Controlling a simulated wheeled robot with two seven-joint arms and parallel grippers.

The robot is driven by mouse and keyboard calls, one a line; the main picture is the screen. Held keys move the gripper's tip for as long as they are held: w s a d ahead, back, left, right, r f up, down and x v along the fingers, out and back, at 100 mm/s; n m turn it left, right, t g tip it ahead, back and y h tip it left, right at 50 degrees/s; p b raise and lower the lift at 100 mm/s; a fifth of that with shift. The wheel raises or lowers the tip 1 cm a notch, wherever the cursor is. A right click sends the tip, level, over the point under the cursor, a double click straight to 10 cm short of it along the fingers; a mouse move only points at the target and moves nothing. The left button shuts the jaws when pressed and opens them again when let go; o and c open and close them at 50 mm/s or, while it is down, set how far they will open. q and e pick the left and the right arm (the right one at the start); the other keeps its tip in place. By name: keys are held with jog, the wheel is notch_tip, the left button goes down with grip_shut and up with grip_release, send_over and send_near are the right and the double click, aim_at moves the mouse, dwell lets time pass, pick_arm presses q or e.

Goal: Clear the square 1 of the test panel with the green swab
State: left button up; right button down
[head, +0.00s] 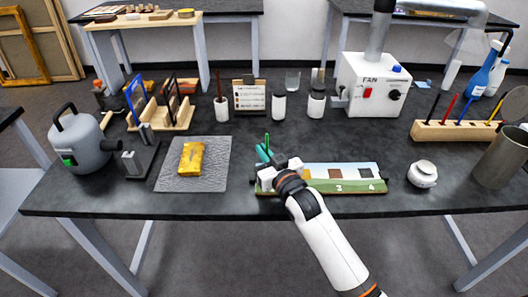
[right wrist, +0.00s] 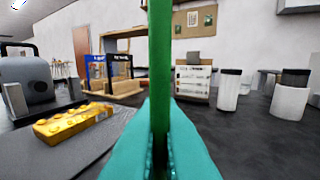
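The test panel (head: 350,191) lies near the front edge of the table, right of centre. It has a row of coloured squares, and the numbers 3 and 4 are readable at its right end. My right gripper (head: 266,155) is over the panel's left end and hides the square there, so I cannot see square 1. It is shut on the green swab (head: 267,139). In the right wrist view the green swab (right wrist: 160,65) stands upright between the teal fingers (right wrist: 160,140). The swab's tip is out of sight. My left gripper is not in view.
A gilt fragment (head: 191,158) lies on a grey mat (head: 212,178) left of the panel. A white jar (head: 422,174) stands to the right. A rack of swabs (head: 455,132) and a metal cup (head: 500,160) are farther right. The fan box (head: 372,85) stands behind.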

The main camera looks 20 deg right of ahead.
jog(key=shift+d, duration=0.1)
jog(key=shift+s+d+f+p, duration=0.1)
jog(key=shift+s+d+p, duration=0.1)
jog(key=shift+d, duration=0.4)
jog(key=shift+s+d+p, duration=0.2)
jog(key=shift+d, duration=0.35)
jog(key=shift+a, duration=0.15)
